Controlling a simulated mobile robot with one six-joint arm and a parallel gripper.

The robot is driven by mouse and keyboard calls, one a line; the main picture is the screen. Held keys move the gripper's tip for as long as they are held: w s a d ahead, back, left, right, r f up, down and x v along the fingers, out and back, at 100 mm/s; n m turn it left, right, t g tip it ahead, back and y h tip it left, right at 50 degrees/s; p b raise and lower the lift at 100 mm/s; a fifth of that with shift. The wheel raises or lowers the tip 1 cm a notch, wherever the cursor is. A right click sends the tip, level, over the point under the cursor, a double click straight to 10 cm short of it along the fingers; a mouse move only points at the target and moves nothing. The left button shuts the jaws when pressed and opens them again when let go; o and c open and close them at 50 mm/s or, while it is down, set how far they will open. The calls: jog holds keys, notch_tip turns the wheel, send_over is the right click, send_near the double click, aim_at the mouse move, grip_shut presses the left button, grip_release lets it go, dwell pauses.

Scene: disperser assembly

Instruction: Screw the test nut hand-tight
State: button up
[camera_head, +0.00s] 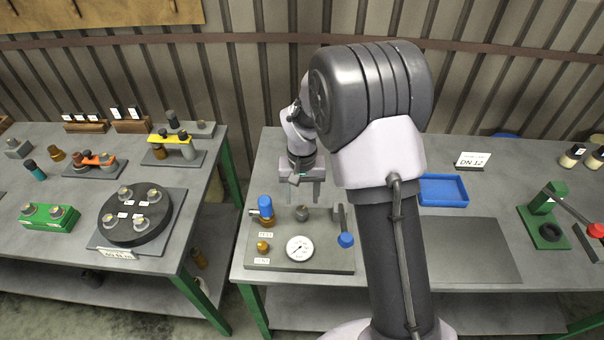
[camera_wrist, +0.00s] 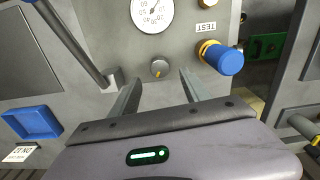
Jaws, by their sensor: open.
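A grey plate (camera_head: 335,262) on the middle table carries the test fittings. A small round grey nut-like knob (camera_head: 303,213) with a yellow mark stands near its middle; it also shows in the wrist view (camera_wrist: 160,68). A blue-capped brass fitting (camera_head: 265,207) is beside it, right of it in the wrist view (camera_wrist: 224,58), near a TEST label (camera_wrist: 207,28). Which part is the test nut is not marked clearly. My gripper (camera_head: 301,198) is open and empty, pointing down. In the wrist view its fingers (camera_wrist: 160,80) lie either side of the grey knob; contact cannot be told.
A pressure gauge (camera_head: 300,248), a small brass fitting (camera_head: 263,246) and a lever with a blue ball (camera_head: 345,239) share the plate. A blue tray (camera_head: 442,190) lies to the right. A green press (camera_head: 545,222) stands farther right. A left table (camera_head: 190,232) holds several fixtures.

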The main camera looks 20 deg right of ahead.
aim_at(302, 210)
notch_tip(302, 210, up, 11)
jog(key=p, duration=0.2)
jog(key=shift+r, duration=0.15)
jog(key=s+a+r+t+b, duration=0.1)
jog(key=s+r+t+b, duration=0.1)
jog(key=s+r+b, duration=0.35)
jog(key=s+a+m+t+y+b, duration=0.1)
jog(key=s+a+t+y+b, duration=0.1)
jog(key=s, duration=1.7)
jog(key=t+b, duration=0.1)
jog(key=b, duration=0.1)
jog(key=shift+s+a+f+m+t+b, duration=0.3)
jog(key=shift+s+a+m+t+b, duration=0.1)
